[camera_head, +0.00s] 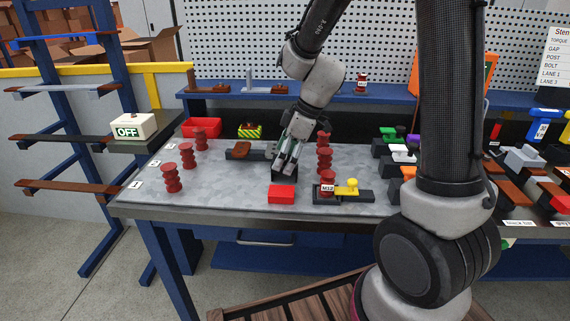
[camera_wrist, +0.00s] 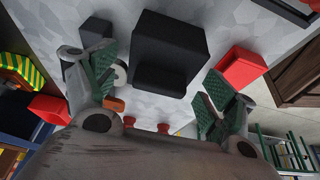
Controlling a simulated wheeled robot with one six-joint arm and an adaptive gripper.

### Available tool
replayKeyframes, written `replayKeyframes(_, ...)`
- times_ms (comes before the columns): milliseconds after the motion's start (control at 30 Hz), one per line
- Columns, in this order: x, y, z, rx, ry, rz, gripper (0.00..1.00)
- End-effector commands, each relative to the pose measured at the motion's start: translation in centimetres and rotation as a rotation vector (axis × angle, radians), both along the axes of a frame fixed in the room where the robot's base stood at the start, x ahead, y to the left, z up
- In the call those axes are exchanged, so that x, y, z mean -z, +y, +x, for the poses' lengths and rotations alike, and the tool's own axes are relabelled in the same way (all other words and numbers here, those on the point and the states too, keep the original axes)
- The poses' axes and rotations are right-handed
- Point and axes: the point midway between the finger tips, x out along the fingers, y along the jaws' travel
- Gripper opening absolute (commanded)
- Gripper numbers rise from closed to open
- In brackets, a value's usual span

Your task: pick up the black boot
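The black boot (camera_wrist: 168,50) is a dark block with a smaller step on its near side. In the wrist view it lies between and beyond the two fingers of my gripper (camera_wrist: 158,88), which are apart with nothing between their pads. In the head view my gripper (camera_head: 286,166) points down at the grey table, over a dark shape (camera_head: 282,177) that appears to be the boot, partly hidden by the fingers. I cannot tell whether the fingers touch it.
A red block (camera_head: 282,194) lies just in front of the boot; it also shows in the wrist view (camera_wrist: 240,68). Red ribbed posts (camera_head: 324,158) stand close on the right, with a yellow-knobbed piece (camera_head: 348,188). A brown-topped black piece (camera_head: 240,150) lies left.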

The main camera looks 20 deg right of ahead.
Motion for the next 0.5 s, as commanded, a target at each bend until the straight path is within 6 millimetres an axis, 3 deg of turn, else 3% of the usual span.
replayKeyframes(33, -0.01, -0.01, 0.01, 0.0, 0.0, 0.0, 0.69)
replayKeyframes(200, -0.03, -0.01, 0.0, 0.0, 0.0, 0.0, 0.39)
replayKeyframes(500, -0.19, -0.02, 0.03, 0.0, -0.001, 0.001, 0.39)
